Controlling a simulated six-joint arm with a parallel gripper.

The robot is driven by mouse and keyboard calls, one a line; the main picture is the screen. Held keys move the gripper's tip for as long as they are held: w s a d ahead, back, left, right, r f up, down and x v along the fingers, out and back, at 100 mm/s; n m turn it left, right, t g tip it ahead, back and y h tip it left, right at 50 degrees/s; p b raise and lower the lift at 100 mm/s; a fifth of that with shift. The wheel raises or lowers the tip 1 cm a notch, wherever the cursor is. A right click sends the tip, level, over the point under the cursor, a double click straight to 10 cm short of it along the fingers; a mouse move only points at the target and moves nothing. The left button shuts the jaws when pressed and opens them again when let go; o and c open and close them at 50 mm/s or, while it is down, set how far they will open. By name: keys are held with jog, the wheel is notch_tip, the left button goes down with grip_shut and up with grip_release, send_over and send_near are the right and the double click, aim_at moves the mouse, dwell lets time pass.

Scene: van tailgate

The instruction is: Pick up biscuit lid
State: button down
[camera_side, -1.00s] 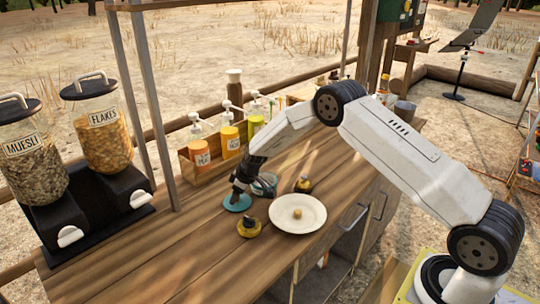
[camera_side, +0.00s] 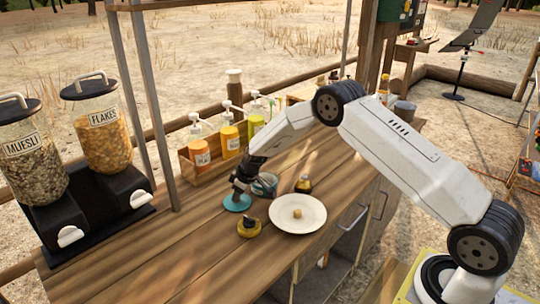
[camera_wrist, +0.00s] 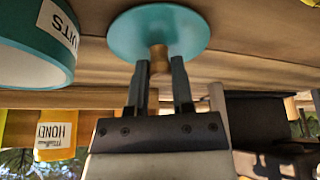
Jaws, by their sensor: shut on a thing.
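The biscuit lid is a flat teal disc (camera_wrist: 160,28) with a small wooden knob (camera_wrist: 158,58). In the wrist view my gripper (camera_wrist: 160,62) has its two fingers shut on that knob. In the side view the lid (camera_side: 237,203) is at or just above the wooden counter, below my gripper (camera_side: 239,186); I cannot tell if it touches the wood. The teal biscuit tin (camera_side: 265,185) stands right beside it, partly behind my gripper. Part of the tin (camera_wrist: 40,45), with a label ending in "UITS", shows at the left of the wrist view.
A white plate (camera_side: 297,222) with a small piece of food lies to the right. Two small dark-and-yellow items (camera_side: 249,228) (camera_side: 303,184) sit near it. A wooden box of pump bottles (camera_side: 205,164) is behind. Cereal dispensers (camera_side: 105,140) stand left. The counter's front left is clear.

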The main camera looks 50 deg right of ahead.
jog(key=shift+r, duration=0.15)
jog(key=shift+r, duration=0.9)
jog(key=s+r, duration=1.1)
jog(key=s, duration=0.3)
jog(key=shift+a, duration=0.45)
jog(key=w+d+f+m, duration=0.1)
jog(key=w+d, duration=1.1)
jog(key=shift+w+f, duration=0.15)
jog(key=shift+f, duration=0.2)
